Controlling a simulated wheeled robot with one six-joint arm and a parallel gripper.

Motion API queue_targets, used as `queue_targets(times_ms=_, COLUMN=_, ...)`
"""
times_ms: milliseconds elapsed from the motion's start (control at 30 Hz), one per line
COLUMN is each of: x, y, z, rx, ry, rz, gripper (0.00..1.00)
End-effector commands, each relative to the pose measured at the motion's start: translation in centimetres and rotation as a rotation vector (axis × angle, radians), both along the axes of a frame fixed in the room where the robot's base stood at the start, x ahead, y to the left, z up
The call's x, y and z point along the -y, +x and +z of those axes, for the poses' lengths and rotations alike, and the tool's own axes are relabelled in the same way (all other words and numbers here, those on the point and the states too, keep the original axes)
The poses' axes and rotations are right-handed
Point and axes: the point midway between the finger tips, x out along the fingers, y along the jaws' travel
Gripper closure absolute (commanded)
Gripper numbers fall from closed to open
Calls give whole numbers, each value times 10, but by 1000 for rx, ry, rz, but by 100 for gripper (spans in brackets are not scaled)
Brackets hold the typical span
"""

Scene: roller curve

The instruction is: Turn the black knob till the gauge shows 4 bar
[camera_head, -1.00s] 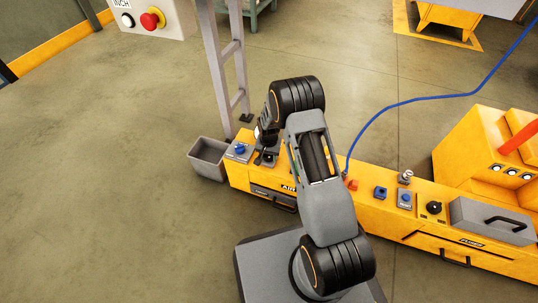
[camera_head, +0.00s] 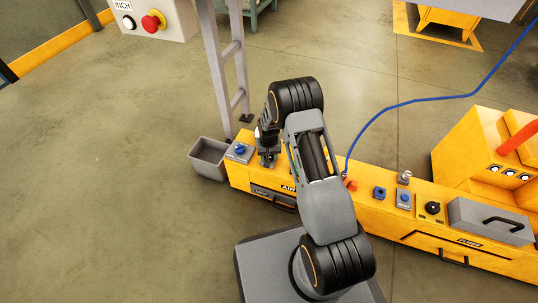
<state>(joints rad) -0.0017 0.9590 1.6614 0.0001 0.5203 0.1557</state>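My gripper (camera_head: 268,161) is low over the left end of the yellow machine bench (camera_head: 247,178), just right of a blue button on a grey plate. Its fingers are small and dark, and I cannot tell whether they are open or shut. No gauge face can be made out; my arm covers part of the bench top. No black knob can be made out at the gripper; whatever is under it is hidden. A round black knob or switch (camera_head: 433,208) shows on the right part of the bench, well away from my gripper.
The blue button (camera_head: 240,149) and a grey open bin (camera_head: 207,158) are left of my gripper. A grey ladder-like post (camera_head: 230,75) stands behind. A blue hose (camera_head: 400,104) runs to the bench right of my arm. The floor at left is clear.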

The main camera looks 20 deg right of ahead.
Motion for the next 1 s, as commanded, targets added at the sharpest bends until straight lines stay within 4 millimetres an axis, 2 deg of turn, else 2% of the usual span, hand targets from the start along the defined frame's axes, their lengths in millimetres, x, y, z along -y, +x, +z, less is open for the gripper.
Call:
queue_targets(times_ms=400, x=0, y=-1, z=0, rx=-5, ry=0, rz=164, gripper=80)
queue_targets(times_ms=900, x=0, y=-2, z=-1, rx=-6, ry=0, rz=181, gripper=80)
queue_targets(times_ms=933, x=0, y=-2, z=-1, rx=-6, ry=0, rz=181, gripper=53)
queue_targets(times_ms=1000, x=0, y=-2, z=-1, rx=-5, ry=1, rz=181, gripper=47)
